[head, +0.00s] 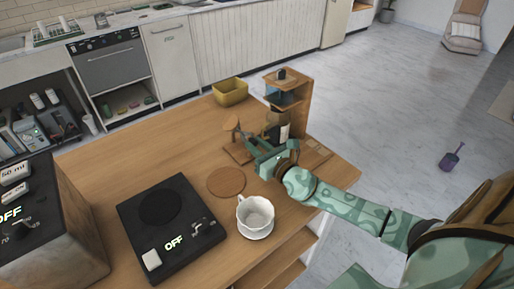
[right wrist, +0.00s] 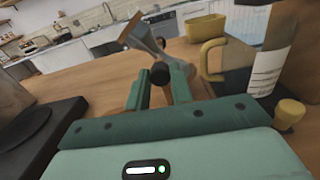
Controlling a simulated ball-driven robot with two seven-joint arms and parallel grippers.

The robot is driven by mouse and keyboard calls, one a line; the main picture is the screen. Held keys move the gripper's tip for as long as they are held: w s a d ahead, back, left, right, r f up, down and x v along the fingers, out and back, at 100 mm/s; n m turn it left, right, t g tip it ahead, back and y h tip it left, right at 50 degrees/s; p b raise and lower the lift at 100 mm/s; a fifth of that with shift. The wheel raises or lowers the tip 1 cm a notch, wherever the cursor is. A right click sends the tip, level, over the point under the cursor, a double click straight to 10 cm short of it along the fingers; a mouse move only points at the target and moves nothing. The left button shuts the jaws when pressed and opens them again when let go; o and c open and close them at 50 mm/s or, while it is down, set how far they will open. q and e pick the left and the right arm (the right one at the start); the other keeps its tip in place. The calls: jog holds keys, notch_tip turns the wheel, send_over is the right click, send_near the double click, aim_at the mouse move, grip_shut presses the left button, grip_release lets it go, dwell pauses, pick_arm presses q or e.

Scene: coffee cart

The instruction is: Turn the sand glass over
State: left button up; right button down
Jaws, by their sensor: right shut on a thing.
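The sand glass (head: 232,125) stands at the back of the wooden cart top, with wooden parts showing above a small wooden base (head: 238,154). In the right wrist view its pale, flared glass (right wrist: 140,38) looks tilted, just beyond a dark round knob (right wrist: 160,74). My right gripper (head: 252,148) reaches it from the right. The right wrist view shows its two fingers (right wrist: 159,92) on either side of the knob, shut on it. The gripper hides part of the sand glass in the head view. My left gripper is not in view.
A wooden stand (head: 301,100) with a bottle is close behind the right gripper. A yellow container (head: 230,92) sits at the back edge. A round coaster (head: 226,182), white cup (head: 255,213) and black scale (head: 172,228) are nearer.

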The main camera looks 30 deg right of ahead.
jog(key=m+b, duration=0.1)
jog(key=m, duration=0.2)
jog(key=shift+f, duration=0.1)
jog(key=shift+m+b, duration=0.45)
jog(key=shift+m, duration=1.15)
jog(key=c, duration=1.2)
grip_release()
jog(key=shift+c, duration=0.2)
